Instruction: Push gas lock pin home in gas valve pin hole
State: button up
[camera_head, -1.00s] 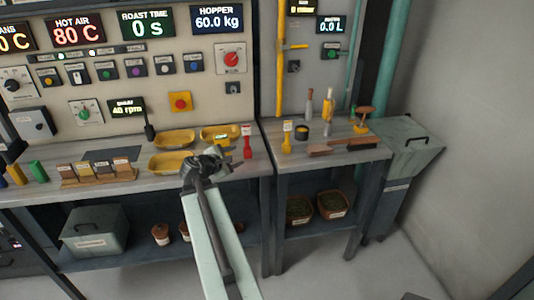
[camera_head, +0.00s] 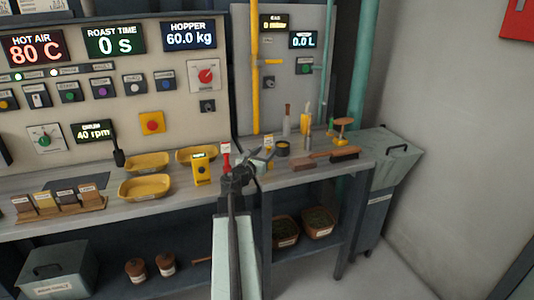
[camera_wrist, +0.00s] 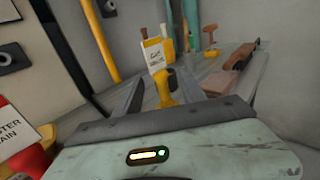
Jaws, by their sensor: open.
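A yellow tagged item (camera_wrist: 165,90), which looks like the gas lock pin, stands on the bench. Its white label (camera_wrist: 156,56) faces the wrist camera. My gripper (camera_head: 262,157) is open and empty above the bench. In the wrist view its two dark fingers (camera_wrist: 158,95) lie on either side of the yellow item, but I cannot tell whether they touch it. In the head view my gripper partly hides this item. The yellow gas pipe (camera_head: 255,65) runs down the panel, with a yellow valve handle (camera_head: 271,62). I cannot make out the pin hole.
A red tagged item (camera_head: 226,158) stands close left of my gripper, and also shows in the wrist view (camera_wrist: 38,160). A dark cup (camera_head: 283,149), upright tools (camera_head: 306,120) and a wooden brush (camera_head: 343,154) stand or lie to the right. Yellow trays (camera_head: 145,187) lie left.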

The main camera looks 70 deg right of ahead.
aim_at(268, 146)
jog(key=d, duration=0.3)
jog(key=shift+s+d, duration=0.15)
jog(key=shift+d, duration=0.1)
jog(key=shift+a, duration=0.1)
grip_shut()
